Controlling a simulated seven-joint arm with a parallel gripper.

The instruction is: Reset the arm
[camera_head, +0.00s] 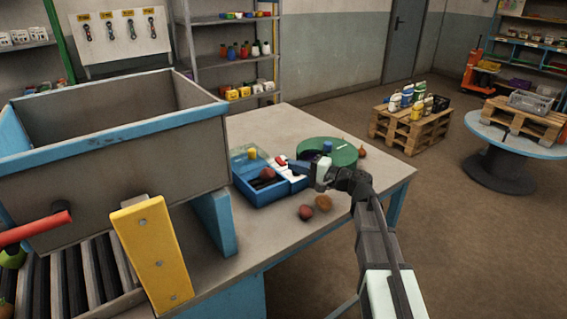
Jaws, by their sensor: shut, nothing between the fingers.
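My arm reaches in from the lower right over the table (280,125). My gripper (292,165) is at its end, shut and empty, pointing left above the table. It is beside the blue box (262,192) and in front of the round green tray (340,152). In this view it overlaps the right side of the box; I cannot tell whether it touches anything there.
The box holds a reddish round item (267,174). Two brownish round items (306,212) lie near the table's front edge, and another (362,152) lies right of the tray. A large grey bin (110,160) stands left. The table's back is clear.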

